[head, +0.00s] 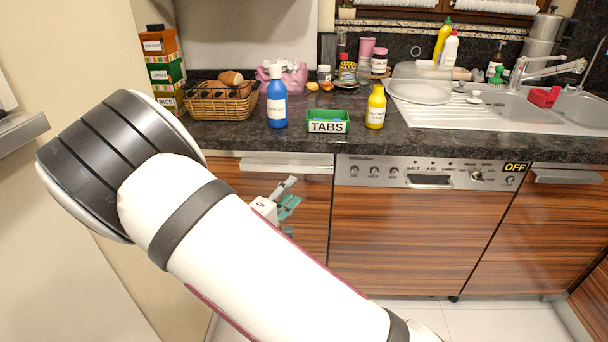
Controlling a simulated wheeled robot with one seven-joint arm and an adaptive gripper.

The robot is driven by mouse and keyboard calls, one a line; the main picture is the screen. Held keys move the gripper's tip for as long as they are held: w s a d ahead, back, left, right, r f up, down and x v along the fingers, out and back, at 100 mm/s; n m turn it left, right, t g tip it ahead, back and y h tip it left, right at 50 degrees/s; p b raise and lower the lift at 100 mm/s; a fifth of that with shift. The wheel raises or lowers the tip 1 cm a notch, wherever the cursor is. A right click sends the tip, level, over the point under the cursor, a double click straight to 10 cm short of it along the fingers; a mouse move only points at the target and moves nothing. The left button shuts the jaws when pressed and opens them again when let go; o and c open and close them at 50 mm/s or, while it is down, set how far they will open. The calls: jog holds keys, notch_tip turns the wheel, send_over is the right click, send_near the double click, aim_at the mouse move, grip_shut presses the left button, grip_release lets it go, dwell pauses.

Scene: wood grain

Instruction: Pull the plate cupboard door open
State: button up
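A wood-grain cupboard door (312,228) stands below the counter, left of the dishwasher, with a pale bar handle (300,168) along its top. Another wood-grain door (545,225) with a bar handle (568,177) stands right of the dishwasher. Both look closed. No label shows which one is the plate cupboard. My gripper (289,203), with teal finger pads, is in front of the left door, lower in the picture than its handle. Its fingers are small and partly hidden by my arm, so their opening is unclear. I see nothing held in it.
The dishwasher (420,235) has an OFF sign (515,167). The dark counter (330,146) holds a basket (220,101), a blue bottle (277,100), a green TABS box (327,120) and a yellow bottle (376,108). Tiled floor (500,322) shows clear below.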

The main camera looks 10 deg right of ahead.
aim_at(305, 171)
jog(key=shift+n+t+y, duration=0.3)
jog(key=shift+n+t, duration=0.2)
jog(key=shift+t, duration=0.1)
jog(key=x, duration=0.4)
jog(key=f+b+x, duration=0.1)
jog(key=x, duration=0.4)
jog(key=w+a+b+x, duration=0.1)
jog(key=x, duration=0.3)
jog(key=shift+w+f, duration=0.1)
jog(key=shift+f, duration=0.05)
jog(key=shift+c, duration=0.2)
grip_shut()
